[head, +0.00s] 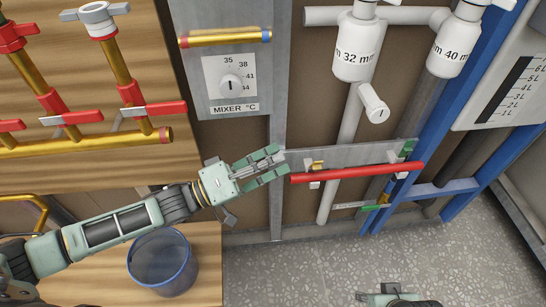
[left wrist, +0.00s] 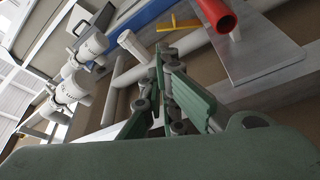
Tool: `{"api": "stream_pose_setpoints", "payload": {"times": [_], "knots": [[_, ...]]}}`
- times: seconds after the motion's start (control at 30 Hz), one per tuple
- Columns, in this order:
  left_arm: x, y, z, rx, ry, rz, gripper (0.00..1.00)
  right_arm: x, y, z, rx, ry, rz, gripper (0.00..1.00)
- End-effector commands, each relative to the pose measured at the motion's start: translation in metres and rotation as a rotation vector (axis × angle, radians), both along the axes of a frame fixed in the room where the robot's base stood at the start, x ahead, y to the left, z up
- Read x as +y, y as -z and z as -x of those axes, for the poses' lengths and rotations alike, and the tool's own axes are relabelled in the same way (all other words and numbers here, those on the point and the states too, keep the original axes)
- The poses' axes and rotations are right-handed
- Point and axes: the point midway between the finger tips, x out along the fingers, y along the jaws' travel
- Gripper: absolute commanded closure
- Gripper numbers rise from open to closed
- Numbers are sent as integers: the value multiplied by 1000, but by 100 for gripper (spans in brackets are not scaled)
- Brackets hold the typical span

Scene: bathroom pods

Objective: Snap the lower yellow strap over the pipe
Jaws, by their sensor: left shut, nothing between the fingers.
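A red pipe (head: 357,173) runs level across a grey metal plate. A small yellow strap (head: 317,165) sits at the pipe's left part, standing up above it; I cannot tell how it meets the pipe. My left gripper (head: 279,161) is shut and empty, just left of the pipe's left end and apart from it. In the left wrist view, the gripper (left wrist: 160,62) points toward the fittings, with the red pipe (left wrist: 216,14) at the top and a yellow piece (left wrist: 178,23) left of it. My right gripper (head: 391,298) shows only partly at the bottom edge; its fingers are unclear.
A green clip (head: 408,148) is near the pipe's right end. A lever with a green part (head: 372,207) is below. A white pipe (head: 345,130) runs down behind the plate. A blue bucket (head: 162,262) stands at lower left.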

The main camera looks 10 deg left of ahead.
Motion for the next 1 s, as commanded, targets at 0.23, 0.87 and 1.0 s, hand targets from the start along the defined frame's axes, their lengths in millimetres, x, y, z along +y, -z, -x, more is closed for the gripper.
{"api": "stream_pose_setpoints", "payload": {"times": [0.23,0.87,1.0], "knots": [[-38,-8,-26,-5,1,2,100,-1,-16,2,-13,1,-1,60],[-58,-11,-40,-3,0,-3,100,-1,-29,3,-22,2,-1,60],[-58,-10,-39,-15,-1,-7,100,-1,-28,3,-21,2,-1,60]]}}
